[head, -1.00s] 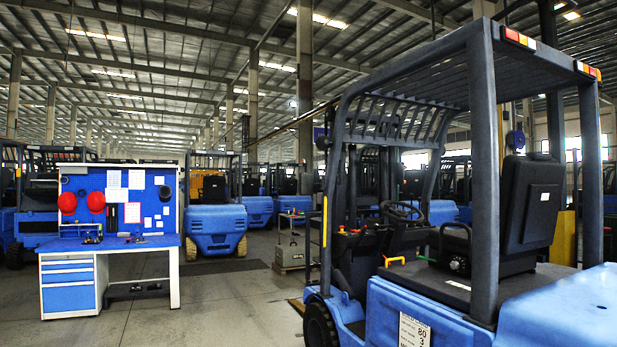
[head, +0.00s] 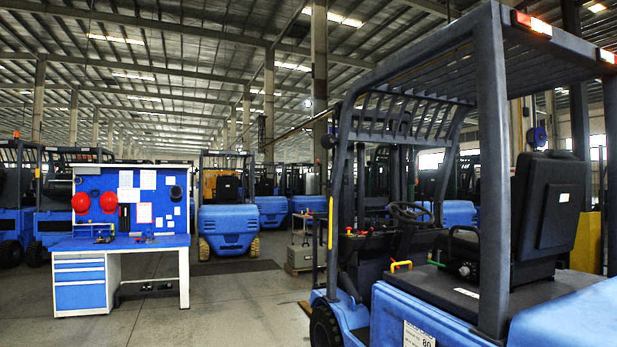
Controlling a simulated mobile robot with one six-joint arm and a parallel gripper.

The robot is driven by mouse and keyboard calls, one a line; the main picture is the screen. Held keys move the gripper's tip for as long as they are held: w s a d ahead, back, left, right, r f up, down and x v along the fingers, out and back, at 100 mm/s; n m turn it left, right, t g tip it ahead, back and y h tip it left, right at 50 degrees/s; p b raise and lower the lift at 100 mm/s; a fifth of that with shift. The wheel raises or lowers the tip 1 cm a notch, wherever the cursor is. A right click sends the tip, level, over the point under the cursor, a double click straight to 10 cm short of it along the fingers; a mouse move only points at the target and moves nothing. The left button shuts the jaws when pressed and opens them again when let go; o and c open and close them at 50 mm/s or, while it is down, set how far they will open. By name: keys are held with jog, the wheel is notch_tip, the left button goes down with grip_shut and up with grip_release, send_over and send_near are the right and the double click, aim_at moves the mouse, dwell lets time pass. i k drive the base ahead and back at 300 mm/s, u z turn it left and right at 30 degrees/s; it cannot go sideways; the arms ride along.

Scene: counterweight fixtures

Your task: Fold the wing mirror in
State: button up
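A blue forklift (head: 352,313) fills the right side of the head view, with its dark overhead guard, seat (head: 548,205) and steering wheel (head: 410,212) showing. A small dark piece (head: 328,141) sticks out to the left of the front guard post at about roof height. It may be the wing mirror, but it is too small to tell whether it is folded in or out. My gripper is not in view.
A blue workbench (head: 120,243) with a tool board, two red helmets (head: 94,202) and drawers stands at the left. More forklifts (head: 228,220) line the back. The concrete floor (head: 225,310) between bench and forklift is clear.

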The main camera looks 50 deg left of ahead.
aim_at(311, 183)
jog(key=u, duration=0.55)
jog(key=i, duration=0.6)
jog(key=u, duration=0.7)
jog(key=i, duration=0.8)
jog(key=u, duration=0.55)
jog(key=i, duration=2.25)
